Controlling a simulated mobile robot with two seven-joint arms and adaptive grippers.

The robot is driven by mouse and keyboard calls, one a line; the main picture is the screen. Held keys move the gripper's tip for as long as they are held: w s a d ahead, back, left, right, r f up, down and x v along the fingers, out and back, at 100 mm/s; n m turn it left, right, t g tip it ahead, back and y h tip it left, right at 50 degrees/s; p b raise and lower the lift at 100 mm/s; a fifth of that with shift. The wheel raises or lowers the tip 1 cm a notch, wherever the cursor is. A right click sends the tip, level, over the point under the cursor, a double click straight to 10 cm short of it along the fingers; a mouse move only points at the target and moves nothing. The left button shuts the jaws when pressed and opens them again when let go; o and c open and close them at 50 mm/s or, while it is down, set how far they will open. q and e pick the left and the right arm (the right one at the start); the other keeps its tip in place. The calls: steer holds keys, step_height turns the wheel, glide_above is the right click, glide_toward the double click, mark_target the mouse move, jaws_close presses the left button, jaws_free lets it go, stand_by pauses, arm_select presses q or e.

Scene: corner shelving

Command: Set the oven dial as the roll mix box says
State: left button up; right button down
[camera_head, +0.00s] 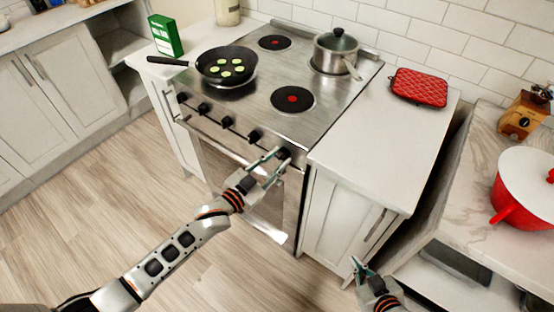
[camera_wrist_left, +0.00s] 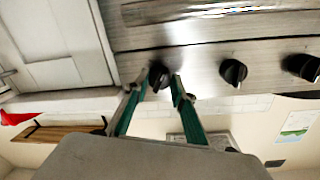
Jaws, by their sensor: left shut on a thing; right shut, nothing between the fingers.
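The stove's front panel (camera_head: 240,130) carries a row of black dials. My left gripper (camera_head: 268,160) is at the rightmost dial (camera_head: 284,153), by the oven's right front corner. In the left wrist view, its two green fingers stand on either side of this black dial (camera_wrist_left: 158,74) and are shut on it; its setting marks cannot be read. A green box (camera_head: 165,37) with a white panel stands upright on the counter left of the stove; its print is too small to read. My right gripper (camera_head: 359,268) is shut and empty, low in front of the right-hand cabinet.
A black frying pan (camera_head: 226,64) with green-and-white round slices sits on the stove, and a lidded steel pot (camera_head: 336,51) stands at the back right. A red pot holder (camera_head: 419,87) lies on the right counter (camera_head: 378,130), otherwise clear. A red pot (camera_head: 524,190) stands far right.

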arm_select(q)
steer(key=o, duration=1.1)
steer(key=v, duration=1.2)
steer(key=s+a+f+n+g+y, duration=0.1)
steer(key=s+a+f+n+y, duration=0.1)
steer(key=s+a+f+y, duration=0.1)
steer(key=s+a+f+n+g+y, duration=0.1)
steer(key=s+a+f+n+y, duration=0.2)
steer(key=s+a+f, duration=0.3)
steer(key=s+a+f+n+g+y, duration=0.1)
steer(key=s+a+f+n+y, duration=0.1)
steer(key=s+a+f, duration=0.3)
steer(key=shift+s+a+f+n+y, duration=0.15)
steer(key=shift+s+f+y, duration=0.1)
steer(key=shift+s+f, duration=0.35)
steer(key=shift+s+a+f+n+y, duration=0.15)
steer(key=shift+s+f+y, duration=0.15)
steer(key=shift+f, duration=0.45)
